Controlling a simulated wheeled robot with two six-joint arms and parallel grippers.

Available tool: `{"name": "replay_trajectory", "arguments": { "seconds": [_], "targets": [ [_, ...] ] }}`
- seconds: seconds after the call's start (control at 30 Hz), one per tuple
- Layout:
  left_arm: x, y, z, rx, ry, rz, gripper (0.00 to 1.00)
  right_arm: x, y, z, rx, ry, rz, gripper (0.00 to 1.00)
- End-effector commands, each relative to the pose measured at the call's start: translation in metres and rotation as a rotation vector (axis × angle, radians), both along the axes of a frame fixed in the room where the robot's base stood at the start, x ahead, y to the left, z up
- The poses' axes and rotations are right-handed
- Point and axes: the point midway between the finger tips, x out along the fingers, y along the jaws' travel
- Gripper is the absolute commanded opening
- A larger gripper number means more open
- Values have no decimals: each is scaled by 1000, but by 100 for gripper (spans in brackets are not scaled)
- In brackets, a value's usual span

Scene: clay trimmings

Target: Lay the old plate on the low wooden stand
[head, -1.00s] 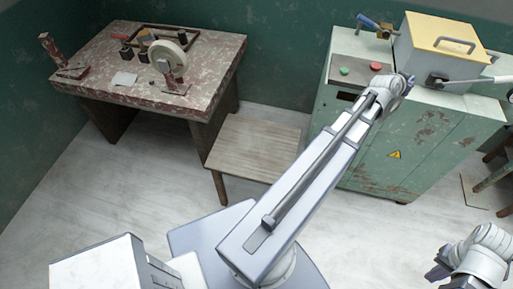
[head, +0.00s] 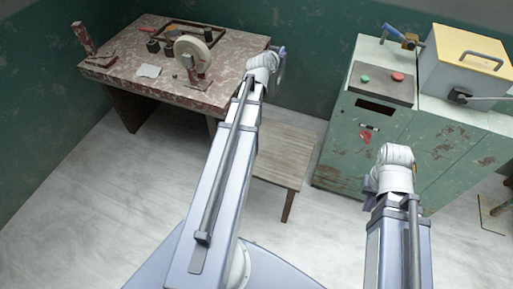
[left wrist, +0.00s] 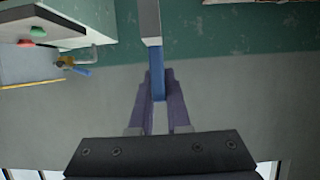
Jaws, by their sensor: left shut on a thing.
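The low wooden stand (head: 288,160) is on the floor in the head view, between the worn table and the green cabinet. My left gripper (head: 280,62) is above and behind it, near the table's right corner. In the left wrist view my left gripper (left wrist: 157,95) is shut on a narrow grey bar with a blue end (left wrist: 149,22); the blue part sits between the fingers. I cannot tell whether this is the old plate seen edge-on. My right gripper (head: 371,190) is in front of the cabinet, its fingers mostly hidden.
The worn table (head: 215,98) holds a round wheel on a support (head: 193,57), a pale flat piece (head: 148,71) and several small items. The green cabinet (head: 340,150) has buttons, a blue-handled fitting (head: 390,33) and a yellow-topped box (head: 465,48). The stand's visible top is clear.

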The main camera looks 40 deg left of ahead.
Motion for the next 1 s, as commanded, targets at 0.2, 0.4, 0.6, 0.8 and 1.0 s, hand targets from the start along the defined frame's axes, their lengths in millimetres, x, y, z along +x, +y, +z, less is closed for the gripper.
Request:
{"name": "replay_trajectory", "arguments": {
  "seconds": [0.2, 0.4, 0.6, 0.8, 1.0],
  "targets": [
    [-1, 0, -26, 0, -1, 0, 0, 0, 0, -26, 0, 0, 0, 0],
    [-3, 1, -74, 0, -1, 1, 0, 0, 0, -74, 0, 0, 0, 0],
    [-6, 2, -135, -1, -1, 2, 0, 0, 0, -135, 0, 0, 0, 0],
    [-9, 3, -195, 0, -1, 1, 0, 0, 0, -195, 0, 0, 0, 0],
    [-12, 4, -254, 1, -1, 1, 0, 0, 0, -254, 0, 0, 1, 0]
  ]
}}
